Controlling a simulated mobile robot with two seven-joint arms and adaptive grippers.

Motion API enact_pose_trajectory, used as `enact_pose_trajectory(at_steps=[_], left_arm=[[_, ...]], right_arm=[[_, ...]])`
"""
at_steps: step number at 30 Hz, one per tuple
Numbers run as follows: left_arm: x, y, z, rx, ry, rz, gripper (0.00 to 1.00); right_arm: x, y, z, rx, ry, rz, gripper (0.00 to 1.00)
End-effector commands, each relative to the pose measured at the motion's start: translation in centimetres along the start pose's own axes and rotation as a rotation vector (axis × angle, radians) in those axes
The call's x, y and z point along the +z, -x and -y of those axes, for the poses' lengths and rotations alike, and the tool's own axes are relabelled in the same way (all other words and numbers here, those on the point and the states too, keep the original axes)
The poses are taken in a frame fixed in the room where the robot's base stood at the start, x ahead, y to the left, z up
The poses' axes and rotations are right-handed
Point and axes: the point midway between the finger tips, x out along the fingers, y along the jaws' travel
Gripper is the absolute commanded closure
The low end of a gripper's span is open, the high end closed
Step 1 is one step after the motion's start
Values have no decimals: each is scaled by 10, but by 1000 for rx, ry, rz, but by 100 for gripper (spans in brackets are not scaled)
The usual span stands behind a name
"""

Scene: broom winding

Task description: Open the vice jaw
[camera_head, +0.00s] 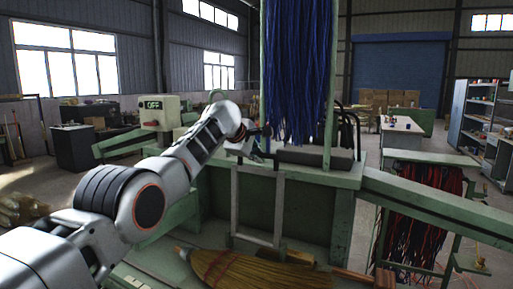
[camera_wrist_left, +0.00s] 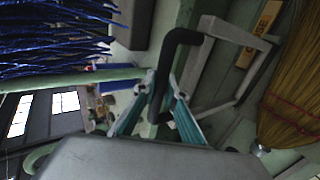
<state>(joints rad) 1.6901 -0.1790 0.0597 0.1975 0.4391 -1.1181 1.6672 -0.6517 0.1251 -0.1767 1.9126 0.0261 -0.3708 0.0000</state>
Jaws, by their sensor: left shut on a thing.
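My left gripper (camera_head: 258,134) reaches in from the left to the green winding machine (camera_head: 340,215). In the left wrist view its teal fingers (camera_wrist_left: 163,90) are shut on a black bent handle (camera_wrist_left: 182,38), one finger on each side of its shaft. A grey rectangular metal frame (camera_head: 236,205) stands below the gripper in the head view. It also shows beside the handle in the wrist view (camera_wrist_left: 245,38). I cannot tell which part is the vice jaw. My right gripper is in neither view.
Blue bristle strands (camera_head: 296,60) hang just right of the gripper. A straw broom (camera_head: 250,270) lies low in front of the frame. A control box reading OFF (camera_head: 154,108) stands to the left. Red and dark strands (camera_head: 415,215) hang at the right.

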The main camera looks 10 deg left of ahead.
Motion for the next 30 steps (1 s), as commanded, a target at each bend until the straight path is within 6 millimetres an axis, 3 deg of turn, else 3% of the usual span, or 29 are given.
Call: enact_pose_trajectory(at_steps=[1,19,20,21,30], left_arm=[[1,6,-11,14,3,0,100],[-1,3,-4,-4,2,-5,100],[-1,3,-4,-5,2,-5,81],[-1,2,-4,-5,2,-5,71],[0,0,1,-13,3,-4,71]], right_arm=[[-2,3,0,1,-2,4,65],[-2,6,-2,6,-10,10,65],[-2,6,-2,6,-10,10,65],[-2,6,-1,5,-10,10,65],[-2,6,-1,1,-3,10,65]])
